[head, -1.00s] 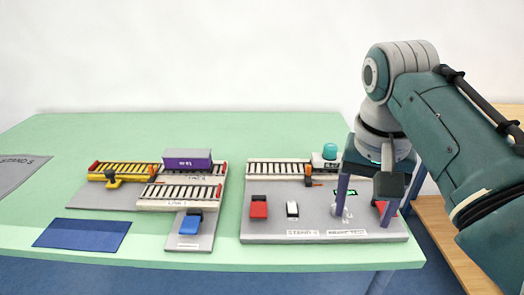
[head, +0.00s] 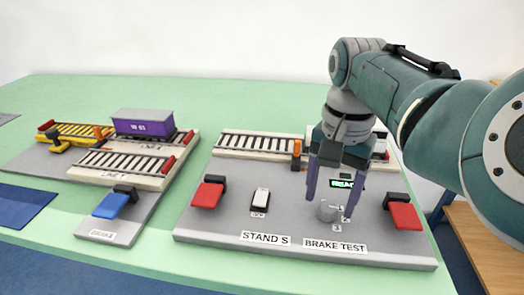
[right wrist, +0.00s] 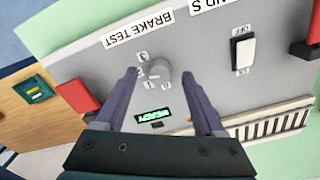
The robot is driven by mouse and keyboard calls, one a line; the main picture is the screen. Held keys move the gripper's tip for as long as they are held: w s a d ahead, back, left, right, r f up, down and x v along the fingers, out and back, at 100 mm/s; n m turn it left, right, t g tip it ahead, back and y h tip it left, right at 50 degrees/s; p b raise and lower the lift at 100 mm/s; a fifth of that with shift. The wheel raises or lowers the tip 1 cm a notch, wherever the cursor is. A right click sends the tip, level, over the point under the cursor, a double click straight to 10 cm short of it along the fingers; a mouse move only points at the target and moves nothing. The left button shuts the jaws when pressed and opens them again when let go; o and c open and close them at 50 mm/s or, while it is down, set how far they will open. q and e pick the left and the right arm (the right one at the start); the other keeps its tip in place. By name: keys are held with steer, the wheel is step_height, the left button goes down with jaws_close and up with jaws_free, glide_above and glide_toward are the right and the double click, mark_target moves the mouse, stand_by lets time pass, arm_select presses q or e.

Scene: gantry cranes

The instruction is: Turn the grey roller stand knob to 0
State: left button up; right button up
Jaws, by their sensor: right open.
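The grey knob (head: 327,211) stands on the grey roller stand panel (head: 230,222), behind the BRAKE TEST label. It also shows in the right wrist view (right wrist: 158,72), with small number marks beside it; I cannot tell which number it points to. My right gripper (head: 332,200) is open, its two purple fingers pointing down at the knob. In the right wrist view the fingertips (right wrist: 159,78) lie on either side of the knob, with a gap to it; whether they are down at its height is unclear. My left gripper is not in view.
A lit green READY display (right wrist: 153,114) sits near the knob. A white rocker switch (head: 260,199) and red levers at left (head: 208,194) and right (head: 404,215) share the panel. A roller track (head: 255,143) runs behind. A purple wagon (head: 143,122) stands further left.

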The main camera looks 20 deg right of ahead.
steer(key=shift+f, duration=0.9)
steer(key=shift+d, duration=0.1)
jaws_close()
